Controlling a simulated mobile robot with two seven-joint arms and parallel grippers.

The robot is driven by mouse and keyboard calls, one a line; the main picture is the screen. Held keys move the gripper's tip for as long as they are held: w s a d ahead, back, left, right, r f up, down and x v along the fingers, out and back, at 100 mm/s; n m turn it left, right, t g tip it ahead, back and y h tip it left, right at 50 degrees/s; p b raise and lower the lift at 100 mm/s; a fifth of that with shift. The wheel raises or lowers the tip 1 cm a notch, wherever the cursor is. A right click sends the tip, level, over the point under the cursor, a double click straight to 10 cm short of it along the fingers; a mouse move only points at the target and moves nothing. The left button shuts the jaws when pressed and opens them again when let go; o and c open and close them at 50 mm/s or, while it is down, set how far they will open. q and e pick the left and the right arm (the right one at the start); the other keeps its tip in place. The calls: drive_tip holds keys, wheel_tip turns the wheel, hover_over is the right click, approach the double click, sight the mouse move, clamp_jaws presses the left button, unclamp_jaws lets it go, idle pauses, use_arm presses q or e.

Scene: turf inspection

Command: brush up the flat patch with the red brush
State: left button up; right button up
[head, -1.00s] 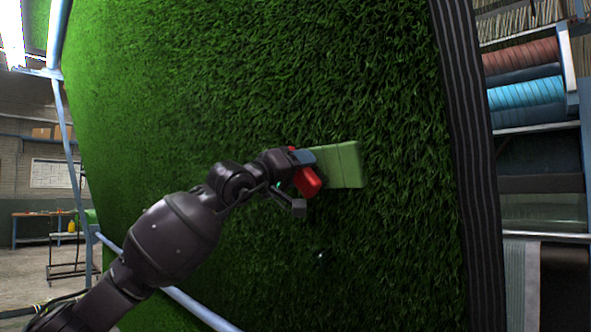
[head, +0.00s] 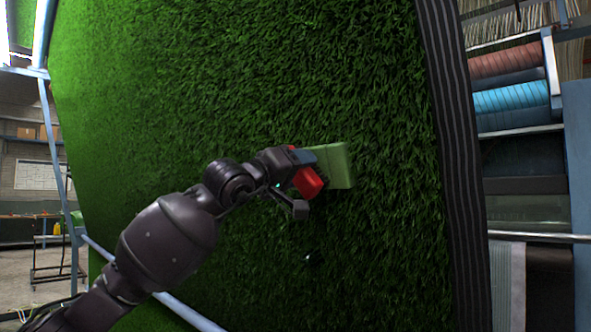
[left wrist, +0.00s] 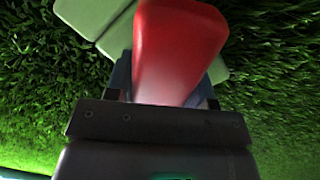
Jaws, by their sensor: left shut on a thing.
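My left gripper (head: 303,157) is shut on the red handle of the red brush (head: 309,182). A pale green block (head: 334,166), apparently the brush's head, is at the handle's far end, against or very near the turf (head: 240,80). In the left wrist view the red handle (left wrist: 178,45) fills the middle between my fingers, with pale green slabs (left wrist: 92,14) behind it. The turf is a tall, dense green panel standing upright. I cannot make out a clear edge of a flat patch; a small dark spot (head: 309,257) lies below the gripper. My right gripper is not in view.
A dark striped band (head: 455,150) edges the turf on the right. Beyond it are shelves with rolls, one blue (head: 511,97). A pale blue frame bar (head: 185,312) runs under my left arm. A small stand (head: 57,260) is at the far left.

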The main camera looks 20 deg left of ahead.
sight(338, 163)
use_arm(q)
drive_tip(key=shift+s+d, duration=0.15)
drive_tip(key=shift+d, duration=0.3)
drive_tip(key=shift+d, duration=0.1)
drive_tip(key=shift+s+d, duration=0.25)
drive_tip(key=shift+d, duration=0.5)
drive_tip(key=shift+s+d, duration=0.2)
drive_tip(key=shift+d, duration=0.35)
drive_tip(key=shift+s+d, duration=0.2)
drive_tip(key=shift+d, duration=0.3)
drive_tip(key=shift+s+d, duration=0.35)
drive_tip(key=shift+d, duration=0.5)
drive_tip(key=shift+d, duration=0.1)
